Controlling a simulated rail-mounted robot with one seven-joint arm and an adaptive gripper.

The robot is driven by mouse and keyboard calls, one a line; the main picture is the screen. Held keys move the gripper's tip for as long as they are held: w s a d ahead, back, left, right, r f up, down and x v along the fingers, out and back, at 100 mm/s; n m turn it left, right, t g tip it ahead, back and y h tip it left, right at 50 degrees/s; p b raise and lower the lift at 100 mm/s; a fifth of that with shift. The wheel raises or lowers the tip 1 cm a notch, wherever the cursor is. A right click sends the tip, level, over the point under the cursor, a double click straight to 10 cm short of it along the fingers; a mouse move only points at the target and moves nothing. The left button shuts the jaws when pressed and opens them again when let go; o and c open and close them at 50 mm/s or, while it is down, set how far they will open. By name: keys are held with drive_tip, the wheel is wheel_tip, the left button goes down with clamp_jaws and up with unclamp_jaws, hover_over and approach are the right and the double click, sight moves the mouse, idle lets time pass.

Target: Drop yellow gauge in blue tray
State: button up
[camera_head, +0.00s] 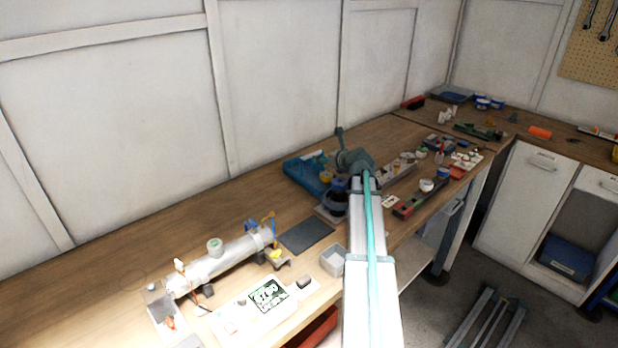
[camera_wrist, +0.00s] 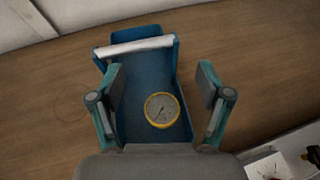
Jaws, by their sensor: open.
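The blue tray (camera_head: 296,173) stands on the wooden bench near the wall, and it fills the middle of the wrist view (camera_wrist: 148,79). My gripper (camera_wrist: 162,82) is open above the tray, with one finger on each side of the gauge and clear space between fingers and gauge.
A white bar (camera_wrist: 135,47) crosses the tray. A dark mat (camera_head: 306,236) and a grey open box (camera_head: 333,260) are nearer on the bench. A metal cylinder assembly (camera_head: 222,262) lies to the left. Several parts crowd the bench to the right; bare wood lies left of the tray.

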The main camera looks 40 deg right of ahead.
drive_tip(key=v, duration=1.2)
drive_tip(key=shift+d+f, duration=0.1)
drive_tip(key=shift+f, duration=0.05)
